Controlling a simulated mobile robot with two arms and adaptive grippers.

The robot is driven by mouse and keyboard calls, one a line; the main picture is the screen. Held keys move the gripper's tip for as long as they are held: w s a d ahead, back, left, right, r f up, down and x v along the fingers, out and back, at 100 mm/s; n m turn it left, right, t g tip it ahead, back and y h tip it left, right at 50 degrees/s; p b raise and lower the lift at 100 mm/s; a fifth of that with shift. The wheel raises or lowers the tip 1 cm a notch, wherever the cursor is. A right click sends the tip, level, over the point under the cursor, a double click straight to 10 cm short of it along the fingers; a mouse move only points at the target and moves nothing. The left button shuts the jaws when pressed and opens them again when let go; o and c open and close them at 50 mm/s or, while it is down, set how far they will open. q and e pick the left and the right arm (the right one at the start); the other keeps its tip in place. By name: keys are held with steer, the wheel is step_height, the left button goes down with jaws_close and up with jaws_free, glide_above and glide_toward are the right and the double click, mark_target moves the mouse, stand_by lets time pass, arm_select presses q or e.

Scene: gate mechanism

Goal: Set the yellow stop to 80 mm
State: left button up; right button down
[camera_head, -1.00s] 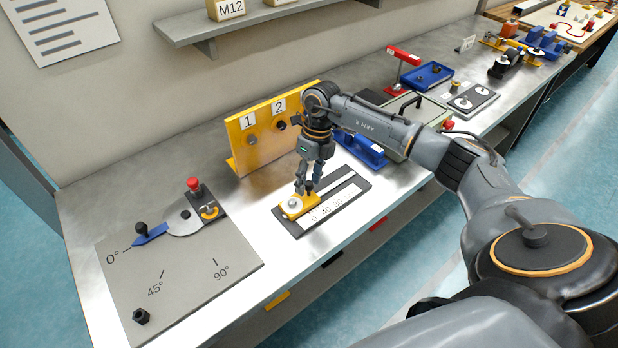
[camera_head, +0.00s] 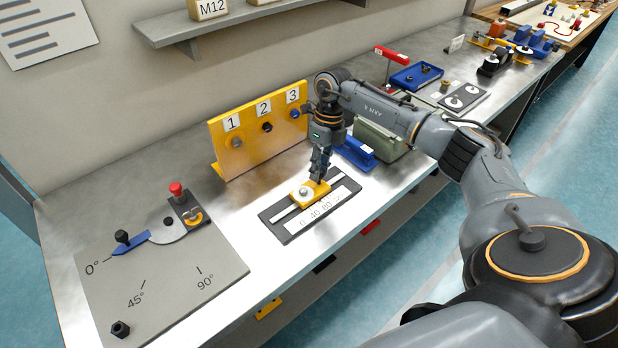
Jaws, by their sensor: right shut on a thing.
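The yellow stop (camera_head: 309,195) with its pale round knob (camera_head: 304,191) sits partway along the slot of a dark slide plate (camera_head: 283,236) on the bench. A white scale strip (camera_head: 312,222) on the plate reads 0, 40, 80 and a partly hidden higher number. The stop lies away from the slot's left end; its exact reading cannot be told. My right gripper (camera_head: 318,180) points down with its fingers shut on the stop's back-right part, which they partly hide. My left gripper is out of view.
A yellow panel numbered 1, 2, 3 (camera_head: 250,148) stands just behind the slide plate. A blue block (camera_head: 357,153) and a green box (camera_head: 382,141) lie to the right, near my arm. A grey angle board with a blue lever (camera_head: 131,246) is at left.

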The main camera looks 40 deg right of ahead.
steer(key=shift+d, duration=0.45)
steer(key=shift+a, duration=0.25)
steer(key=c, duration=1.3)
jaws_free()
steer(key=shift+a, duration=0.1)
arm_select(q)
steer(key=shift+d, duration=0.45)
arm_select(e)
steer(key=shift+o, duration=1)
step_height(320, 180, up, 12)
steer(key=d, duration=0.2)
steer(key=shift+w+d, duration=0.25)
steer(key=shift+w, duration=0.1)
